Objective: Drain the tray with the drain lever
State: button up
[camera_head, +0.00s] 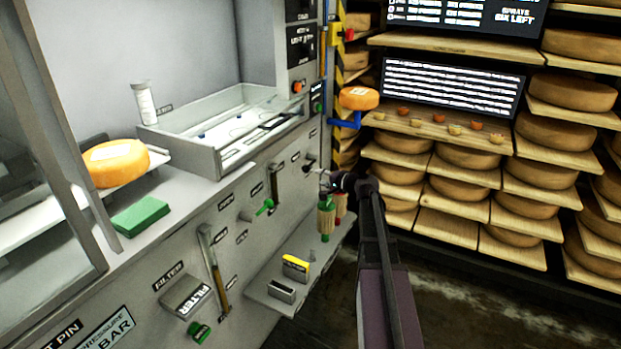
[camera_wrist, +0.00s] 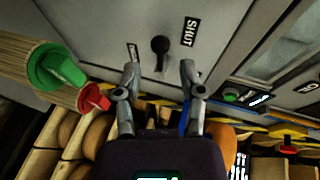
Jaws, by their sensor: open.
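The pale tray (camera_head: 180,147) is set into the counter, with a few small dark blue spots on its bottom. A small black lever (camera_head: 309,164) sticks out of the grey front panel below the tray's right end. In the wrist view the black lever (camera_wrist: 160,47) stands beyond my fingertips, beside a label reading SHUT (camera_wrist: 190,32). Another label near it is too small to read. My gripper (camera_head: 323,181) is open and empty, just short of the lever. In the wrist view its fingertips (camera_wrist: 158,78) lie either side of the lever's line, not touching it.
Green- and red-ended brushes (camera_wrist: 55,67) hang close to my gripper's left in the wrist view. A green-handled valve (camera_head: 265,206) sits left on the panel. An orange cheese wheel (camera_head: 359,98) rests on a blue holder nearby. Cheese shelves (camera_head: 452,229) stand at right.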

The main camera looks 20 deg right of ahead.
aim_at(310, 164)
jog(key=d, duration=0.1)
jog(key=d+m+t+b, duration=0.1)
jog(key=d, duration=0.1)
jog(key=w+d+m, duration=0.1)
jog(key=d, duration=0.1)
jog(key=shift+f+h, duration=0.2)
jog(key=shift+h, duration=0.2)
jog(key=b+x, duration=0.2)
jog(key=x, duration=1.1)
jog(key=shift+w+r+b, duration=0.1)
jog(key=shift+w+b, duration=0.3)
grip_shut()
